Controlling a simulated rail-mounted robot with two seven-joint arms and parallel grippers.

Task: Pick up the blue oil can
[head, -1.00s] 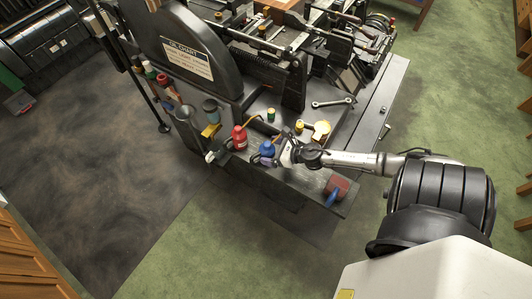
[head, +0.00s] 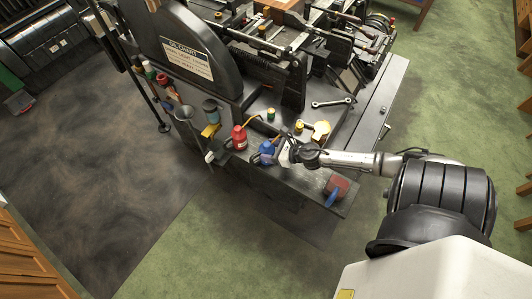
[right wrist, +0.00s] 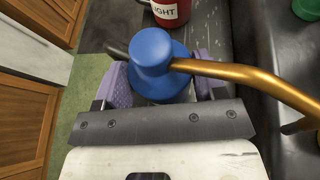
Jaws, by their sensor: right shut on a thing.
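The blue oil can (head: 267,148) stands near the front edge of the machine's dark bench, with a brass spout. In the right wrist view the can (right wrist: 152,52) shows from above, its spout (right wrist: 245,73) running off to the right. My right gripper (head: 272,159) is at the can. Its purple finger pads, left (right wrist: 119,86) and right (right wrist: 203,75), are shut on the can's body from both sides. Whether the can is clear of the bench cannot be told. My left gripper is not in view.
A red can (head: 239,138) stands just left of the blue one, close to it. A red and blue brush (head: 338,188) lies to the right.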

